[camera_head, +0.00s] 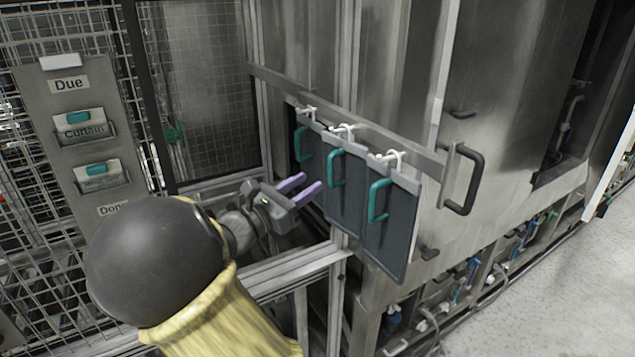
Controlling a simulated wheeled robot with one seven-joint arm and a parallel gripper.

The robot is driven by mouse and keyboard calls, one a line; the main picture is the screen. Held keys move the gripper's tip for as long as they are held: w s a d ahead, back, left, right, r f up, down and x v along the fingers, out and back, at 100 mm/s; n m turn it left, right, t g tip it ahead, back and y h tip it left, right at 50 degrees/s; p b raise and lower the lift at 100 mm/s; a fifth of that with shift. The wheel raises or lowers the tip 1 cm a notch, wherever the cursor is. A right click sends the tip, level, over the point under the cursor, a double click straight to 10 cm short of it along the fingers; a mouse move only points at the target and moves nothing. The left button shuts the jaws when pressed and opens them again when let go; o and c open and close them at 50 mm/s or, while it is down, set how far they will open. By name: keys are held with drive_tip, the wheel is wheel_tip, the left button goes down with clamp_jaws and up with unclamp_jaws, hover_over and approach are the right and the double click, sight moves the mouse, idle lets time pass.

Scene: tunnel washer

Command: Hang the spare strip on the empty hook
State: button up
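Dark grey strips with teal handles hang from white hooks on a metal rail (350,122). The near strip (390,232) hangs in front, under the near hook (388,157). The middle strip (343,205) hangs under the middle hook (343,130). The far strip (311,165) is partly covered by the middle one, under the far hook (307,112). I cannot tell which strip is the spare, and I see no clearly empty hook. My gripper (307,187) has two purple fingers apart with nothing seen between them. It is left of the strips, around the far strip's lower part; contact is unclear.
A grey board (85,145) marked Due and Done, with teal-topped cards in holders, is on the mesh fence at left. A black door handle (463,180) stands out right of the strips. A metal frame bar (290,270) runs below my gripper. Floor is clear at lower right.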

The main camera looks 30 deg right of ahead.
drive_tip(key=b+v, duration=0.2)
drive_tip(key=v, duration=1)
drive_tip(key=shift+b, duration=0.4)
drive_tip(key=s+d+f+m+g+y, duration=0.3)
drive_tip(key=s+d+f+y, duration=0.1)
drive_tip(key=f, duration=0.3)
drive_tip(key=s+d+f+m+g+y, duration=0.2)
drive_tip(key=s+d+f+y, duration=0.15)
drive_tip(key=f, duration=0.45)
drive_tip(key=s+a+f+m+t+y, duration=0.2)
drive_tip(key=s+a+f+m+y, duration=0.4)
drive_tip(key=m+y, duration=0.6)
drive_tip(key=a+f+m, duration=0.1)
drive_tip(key=a+m, duration=0.1)
drive_tip(key=m, duration=0.1)
drive_tip(key=shift+m+t, duration=0.4)
